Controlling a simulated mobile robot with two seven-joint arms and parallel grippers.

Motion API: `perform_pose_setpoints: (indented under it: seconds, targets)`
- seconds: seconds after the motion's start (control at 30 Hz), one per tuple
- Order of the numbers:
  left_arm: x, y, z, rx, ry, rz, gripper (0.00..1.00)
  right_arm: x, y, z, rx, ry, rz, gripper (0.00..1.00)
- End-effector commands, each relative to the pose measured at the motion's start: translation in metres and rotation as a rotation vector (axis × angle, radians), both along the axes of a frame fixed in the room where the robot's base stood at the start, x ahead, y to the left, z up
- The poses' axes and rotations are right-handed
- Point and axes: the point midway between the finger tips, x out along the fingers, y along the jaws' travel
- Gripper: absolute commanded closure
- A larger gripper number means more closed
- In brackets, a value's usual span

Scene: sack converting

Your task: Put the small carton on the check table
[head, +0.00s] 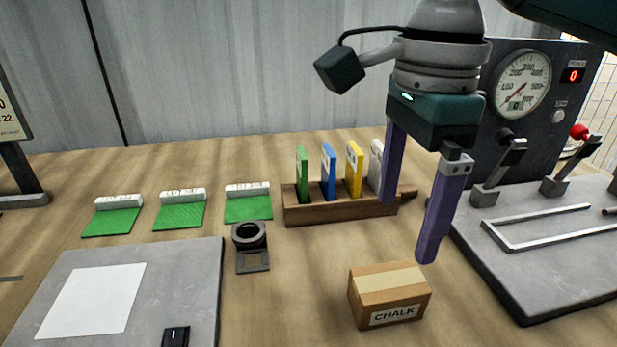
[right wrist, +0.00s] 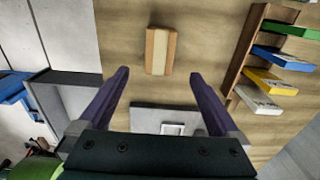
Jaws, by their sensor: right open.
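The small carton (head: 389,296) is a brown box with a pale tape strip and a "CHALK" label, standing on the wooden bench at the lower middle right. It also shows in the right wrist view (right wrist: 158,50), beyond the fingertips. My right gripper (head: 408,231) has its purple fingers spread and empty, above and behind the carton, apart from it. In the right wrist view the carton lies roughly centred between the fingers (right wrist: 158,76). My left gripper is not in view. I cannot tell which surface is the check table.
A wooden rack (head: 340,209) with coloured cards stands behind the carton. A grey plate with levers (head: 530,285) and a gauge panel (head: 528,125) are at right. A grey slab (head: 190,275), a black magnifier stand (head: 251,247) and green pads (head: 180,215) are at left.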

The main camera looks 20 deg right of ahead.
Motion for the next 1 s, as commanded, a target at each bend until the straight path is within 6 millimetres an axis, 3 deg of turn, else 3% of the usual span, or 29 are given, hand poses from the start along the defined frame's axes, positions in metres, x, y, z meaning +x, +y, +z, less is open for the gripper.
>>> perform_pose_setpoints:
  seconds: [0.17,0.4,0.5,0.57,0.73,0.9,1.0]
  targets:
    - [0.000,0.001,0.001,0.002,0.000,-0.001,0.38,-0.011,0.022,-0.014,0.031,-0.019,0.216,0.02]
    - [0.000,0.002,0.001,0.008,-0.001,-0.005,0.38,-0.059,0.090,-0.061,0.115,-0.215,0.995,0.02]
    - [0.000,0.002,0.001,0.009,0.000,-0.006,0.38,-0.080,0.101,-0.070,0.080,-0.321,1.272,0.02]
    - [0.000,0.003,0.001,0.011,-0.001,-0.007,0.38,-0.093,0.099,-0.073,0.031,-0.363,1.416,0.02]
    - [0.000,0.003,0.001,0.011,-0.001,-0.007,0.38,-0.128,0.070,-0.080,-0.153,-0.356,1.727,0.02]
    - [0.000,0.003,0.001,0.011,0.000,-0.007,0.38,-0.154,0.040,-0.081,-0.269,-0.256,1.904,0.02]
    - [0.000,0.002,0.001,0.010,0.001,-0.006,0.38,-0.160,0.032,-0.081,-0.294,-0.223,1.947,0.02]
